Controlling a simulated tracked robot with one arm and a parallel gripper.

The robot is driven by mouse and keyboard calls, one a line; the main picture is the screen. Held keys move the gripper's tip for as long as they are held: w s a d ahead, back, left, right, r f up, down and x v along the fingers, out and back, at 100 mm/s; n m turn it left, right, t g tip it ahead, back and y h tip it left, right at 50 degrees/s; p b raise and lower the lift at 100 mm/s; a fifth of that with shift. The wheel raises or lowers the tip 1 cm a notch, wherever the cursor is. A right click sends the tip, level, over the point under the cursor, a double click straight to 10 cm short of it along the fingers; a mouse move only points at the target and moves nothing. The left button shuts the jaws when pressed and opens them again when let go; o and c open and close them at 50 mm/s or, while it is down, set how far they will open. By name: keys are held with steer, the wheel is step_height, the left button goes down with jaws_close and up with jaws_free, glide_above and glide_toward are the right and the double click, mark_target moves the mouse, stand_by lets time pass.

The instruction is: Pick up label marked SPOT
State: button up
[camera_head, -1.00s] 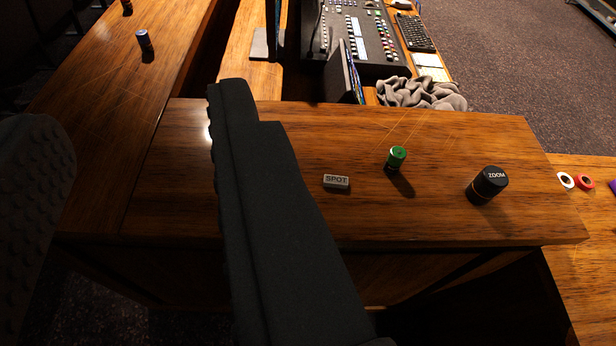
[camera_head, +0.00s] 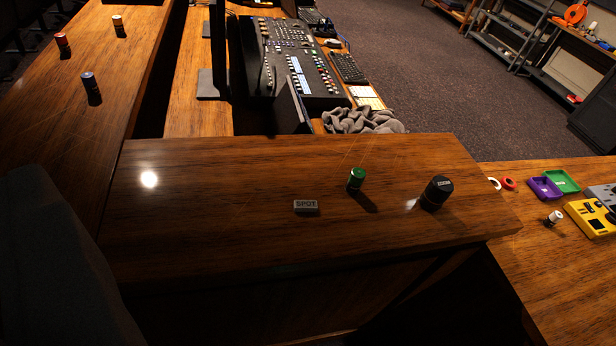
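Nothing is seen held.
A black ZOOM cylinder (camera_head: 436,193) stands right of the green one. A grey cloth (camera_head: 362,121), a monitor and a mixing console (camera_head: 300,62) are behind. Coloured trays and a yellow device (camera_head: 592,218) are on the right desk. Desk left of the label is clear.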

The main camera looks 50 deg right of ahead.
steer(key=w+d+f+m+h+p, duration=0.1)
steer(key=w+d+f+p, duration=0.1)
steer(key=w+d+f, duration=0.3)
steer(key=m+g+h+p, duration=0.5)
steer(key=p, duration=0.2)
glide_toward(307, 208)
steer(key=x, duration=0.2)
steer(key=shift+w+f, duration=0.2)
steer(key=shift+w, duration=0.1)
steer(key=shift+d+x, duration=0.2)
steer(key=shift+x, duration=2.65)
steer(key=shift+s, duration=0.15)
steer(key=shift+c, duration=0.3)
steer(key=c, duration=1)
